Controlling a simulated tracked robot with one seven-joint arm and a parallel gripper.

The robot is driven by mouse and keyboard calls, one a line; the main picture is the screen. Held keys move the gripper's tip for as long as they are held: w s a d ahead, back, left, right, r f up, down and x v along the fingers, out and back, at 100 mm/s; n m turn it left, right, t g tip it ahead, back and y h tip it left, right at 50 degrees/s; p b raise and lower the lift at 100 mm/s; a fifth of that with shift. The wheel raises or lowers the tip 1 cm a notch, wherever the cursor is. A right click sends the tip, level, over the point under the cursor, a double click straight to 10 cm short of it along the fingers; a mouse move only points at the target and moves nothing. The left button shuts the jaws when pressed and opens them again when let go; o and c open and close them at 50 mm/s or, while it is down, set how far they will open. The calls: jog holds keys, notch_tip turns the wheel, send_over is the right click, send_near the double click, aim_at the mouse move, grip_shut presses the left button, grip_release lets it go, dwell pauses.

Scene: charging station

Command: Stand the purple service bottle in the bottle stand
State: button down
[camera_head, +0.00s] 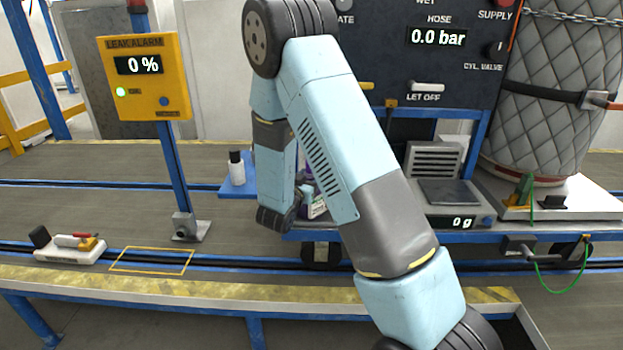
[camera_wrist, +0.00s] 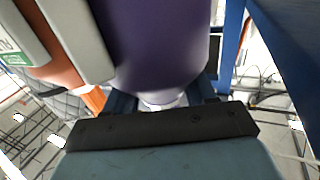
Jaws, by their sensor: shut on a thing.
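The purple service bottle (camera_wrist: 165,50) fills the upper middle of the wrist view, very close to the camera, with a pale end low in the picture. My gripper (camera_wrist: 162,98) is shut on it, a dark finger on either side. My arm hides most of the bottle and the fingertips there. I cannot make out the bottle stand for certain in either view.
A white bottle with a black cap (camera_head: 237,168) stands on a blue side shelf (camera_head: 238,190), left of my arm. A scale (camera_head: 455,205) reads 0 g to the right. A yellow leak alarm box (camera_head: 145,78) stands on a blue post.

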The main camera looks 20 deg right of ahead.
jog(key=shift+c, duration=1.8)
grip_release()
